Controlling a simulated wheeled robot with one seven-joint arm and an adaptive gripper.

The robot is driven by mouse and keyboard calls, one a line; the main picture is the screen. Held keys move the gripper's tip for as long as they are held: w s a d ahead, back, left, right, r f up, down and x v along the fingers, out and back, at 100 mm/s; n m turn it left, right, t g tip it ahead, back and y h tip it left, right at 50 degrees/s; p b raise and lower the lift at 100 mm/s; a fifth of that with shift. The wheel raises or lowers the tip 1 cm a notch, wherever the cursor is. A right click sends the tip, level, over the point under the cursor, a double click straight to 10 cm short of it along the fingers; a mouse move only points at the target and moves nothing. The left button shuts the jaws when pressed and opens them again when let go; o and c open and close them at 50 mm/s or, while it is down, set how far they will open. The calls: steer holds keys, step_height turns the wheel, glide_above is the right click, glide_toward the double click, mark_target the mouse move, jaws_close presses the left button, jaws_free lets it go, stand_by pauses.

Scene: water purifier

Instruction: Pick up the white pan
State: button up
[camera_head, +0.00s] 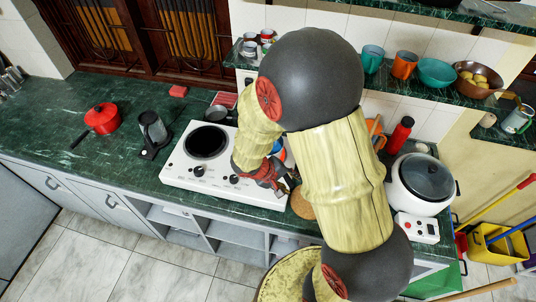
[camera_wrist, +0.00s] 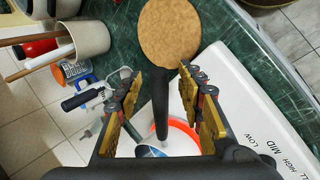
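A pan with a red-orange rim (camera_wrist: 182,127) and a long black handle (camera_wrist: 160,88) shows in the wrist view on the white stove (camera_wrist: 235,85). Its inside is mostly hidden by my gripper, and I cannot tell its whole colour. My gripper (camera_wrist: 160,92) is open, with its fingers on either side of the handle in the picture and apart from it. In the head view my gripper (camera_head: 277,180) is over the stove's right part, and my arm hides most of the pan there.
A round cork mat (camera_wrist: 170,30) lies beside the stove on the green counter. A pale utensil cup (camera_wrist: 88,38) is nearby. In the head view a white cooker (camera_head: 408,205) stands right, and a red pot (camera_head: 101,121) and a grinder (camera_head: 152,127) stand left. A shelf hangs above.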

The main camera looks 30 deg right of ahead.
steer(key=shift+c, duration=0.2)
jaws_close()
stand_by(0.3)
